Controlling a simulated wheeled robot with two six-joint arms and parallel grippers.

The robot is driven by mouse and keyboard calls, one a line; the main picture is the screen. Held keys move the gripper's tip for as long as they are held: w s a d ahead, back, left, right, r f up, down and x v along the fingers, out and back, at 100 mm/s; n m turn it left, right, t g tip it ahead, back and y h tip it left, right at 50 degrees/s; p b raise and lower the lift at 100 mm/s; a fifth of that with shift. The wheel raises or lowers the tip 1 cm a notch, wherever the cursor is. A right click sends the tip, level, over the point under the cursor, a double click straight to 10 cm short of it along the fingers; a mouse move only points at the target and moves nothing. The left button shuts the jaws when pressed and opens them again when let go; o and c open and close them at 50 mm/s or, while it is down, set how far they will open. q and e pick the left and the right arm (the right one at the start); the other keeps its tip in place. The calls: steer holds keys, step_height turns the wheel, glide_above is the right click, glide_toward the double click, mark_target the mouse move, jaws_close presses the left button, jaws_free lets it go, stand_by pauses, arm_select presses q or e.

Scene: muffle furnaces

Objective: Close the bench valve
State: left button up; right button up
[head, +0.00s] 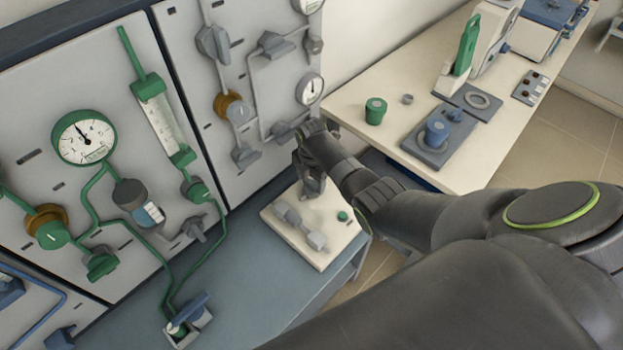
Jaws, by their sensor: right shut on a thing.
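A grey valve body with wider ends (300,226) lies on a small cream board on the bench; I take it to be the bench valve. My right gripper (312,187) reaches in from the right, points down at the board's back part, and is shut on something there. The gripped part is mostly hidden by the fingers and wrist; it appears to be the valve's handle. How far the valve is turned cannot be seen. My left gripper is not in view.
The cream board (323,257) also carries a small green knob (342,216). A panel with gauges, pipes and valves (240,160) rises close behind. A blue-handled fitting (187,313) sits at the bench's front. A cream table (400,100) with equipment stands at right.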

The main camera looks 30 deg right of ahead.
mark_target(311, 183)
steer(key=shift+w, duration=0.1)
steer(key=o, duration=1)
steer(key=shift+r, duration=0.6)
step_height(311, 183, up, 16)
steer(key=shift+r+b, duration=0.15)
steer(key=shift+b, duration=0.3)
